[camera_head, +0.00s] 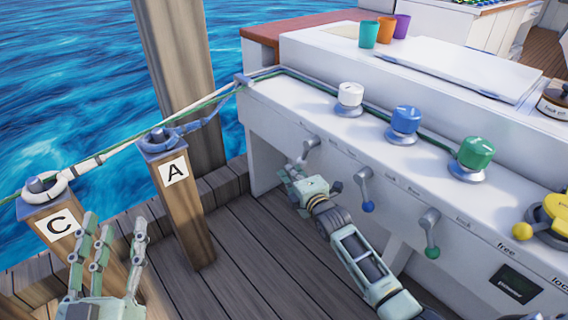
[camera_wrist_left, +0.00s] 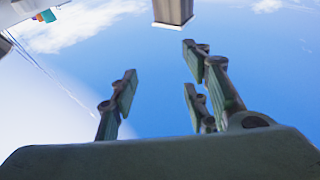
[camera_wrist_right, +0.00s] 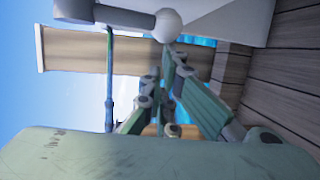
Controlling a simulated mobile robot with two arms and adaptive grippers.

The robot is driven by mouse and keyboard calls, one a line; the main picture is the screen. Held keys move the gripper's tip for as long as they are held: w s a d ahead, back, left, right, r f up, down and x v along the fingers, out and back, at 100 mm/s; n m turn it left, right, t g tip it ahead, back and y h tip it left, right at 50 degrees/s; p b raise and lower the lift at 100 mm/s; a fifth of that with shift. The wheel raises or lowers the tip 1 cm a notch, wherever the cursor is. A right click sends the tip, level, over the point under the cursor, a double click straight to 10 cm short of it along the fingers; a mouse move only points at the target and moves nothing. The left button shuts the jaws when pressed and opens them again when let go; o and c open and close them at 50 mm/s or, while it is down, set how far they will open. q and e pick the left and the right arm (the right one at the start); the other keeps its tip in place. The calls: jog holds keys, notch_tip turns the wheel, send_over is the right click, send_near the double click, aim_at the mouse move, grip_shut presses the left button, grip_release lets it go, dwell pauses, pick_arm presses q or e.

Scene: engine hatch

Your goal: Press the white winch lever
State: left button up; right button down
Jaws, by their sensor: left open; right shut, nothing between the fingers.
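The white winch lever (camera_head: 311,142) is a short grey handle on the front of the white console, under the white-topped winch (camera_head: 350,97). Its white ball end (camera_wrist_right: 167,25) shows in the right wrist view, just above the fingertips in the picture. My right gripper (camera_head: 290,172) is shut and empty, close by the lever's lower end in the head view. I cannot tell whether it touches the lever. The right gripper's fingers (camera_wrist_right: 168,70) also show in its wrist view. My left gripper (camera_head: 112,235) is open and empty at the lower left, fingers pointing up, far from the lever.
A blue lever (camera_head: 366,190) and a green lever (camera_head: 430,235) hang along the same console face, below the blue winch (camera_head: 404,124) and green winch (camera_head: 475,157). Wooden posts marked A (camera_head: 180,215) and C (camera_head: 60,224) stand left. Green rope runs along the console top.

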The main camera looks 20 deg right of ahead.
pick_arm(q)
jog(key=s+a+f+g+y+p, duration=0.2)
jog(key=s+f+g, duration=0.2)
jog(key=f, duration=0.6)
jog(key=s+a+f+g+y+p, duration=0.1)
jog(key=s+a+f+g+p, duration=0.1)
jog(key=f+g, duration=0.6)
jog(key=shift+s+a+f+n+y+p, duration=0.3)
jog(key=shift+s+a+f+y+p, duration=0.15)
jog(key=shift+s+f, duration=0.55)
pick_arm(e)
jog(key=shift+s+d+g, duration=0.3)
jog(key=shift+s+g, duration=0.15)
jog(key=shift+g, duration=0.25)
dwell(3.4)
